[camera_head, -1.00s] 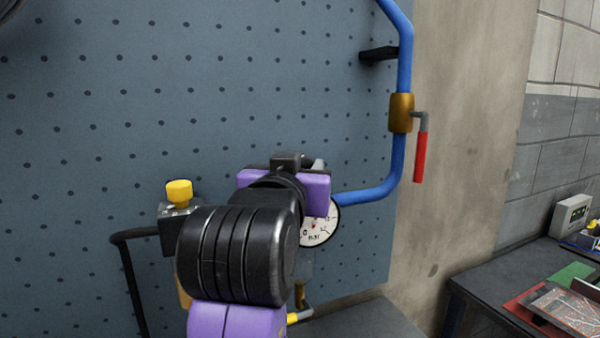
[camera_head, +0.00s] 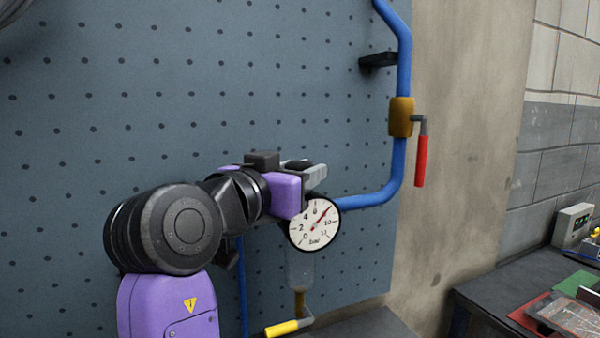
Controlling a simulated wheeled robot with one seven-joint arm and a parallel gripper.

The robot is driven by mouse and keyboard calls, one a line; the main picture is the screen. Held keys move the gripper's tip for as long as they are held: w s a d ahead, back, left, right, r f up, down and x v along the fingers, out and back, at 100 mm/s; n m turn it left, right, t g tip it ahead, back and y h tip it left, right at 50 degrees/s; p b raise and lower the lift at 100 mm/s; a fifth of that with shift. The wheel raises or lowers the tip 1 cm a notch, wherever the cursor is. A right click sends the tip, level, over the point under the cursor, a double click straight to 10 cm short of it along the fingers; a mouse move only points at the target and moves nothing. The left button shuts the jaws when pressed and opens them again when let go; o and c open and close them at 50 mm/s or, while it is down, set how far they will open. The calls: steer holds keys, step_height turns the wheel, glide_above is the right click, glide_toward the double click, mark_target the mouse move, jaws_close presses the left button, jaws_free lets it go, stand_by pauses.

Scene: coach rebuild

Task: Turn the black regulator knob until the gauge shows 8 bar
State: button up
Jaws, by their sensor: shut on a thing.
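The black regulator knob (camera_head: 298,163) shows as a dark cap at my gripper (camera_head: 312,174), on top of the regulator. My gripper is shut on it from the left, with grey fingers around it; the purple gripper body hides much of the knob and regulator. The round white gauge (camera_head: 314,225) sits just below the gripper. Its red needle points up and to the right, between the 6 and the 10, at about 8 bar; the 8 mark itself is not readable.
A blue pipe (camera_head: 398,160) runs right of the regulator, with a brass valve (camera_head: 401,117) and red lever (camera_head: 421,160). A clear bowl (camera_head: 300,268) and a yellow handle (camera_head: 282,328) are below the gauge. A dark workbench (camera_head: 485,290) stands at right.

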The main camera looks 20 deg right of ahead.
steer(key=shift+f, duration=0.1)
steer(key=o, duration=1.4)
steer(key=shift+c, duration=0.2)
steer(key=b+v, duration=0.1)
steer(key=v, duration=0.6)
steer(key=shift+s+a, duration=0.25)
steer(key=shift+a, duration=0.1)
steer(key=shift+s, duration=0.1)
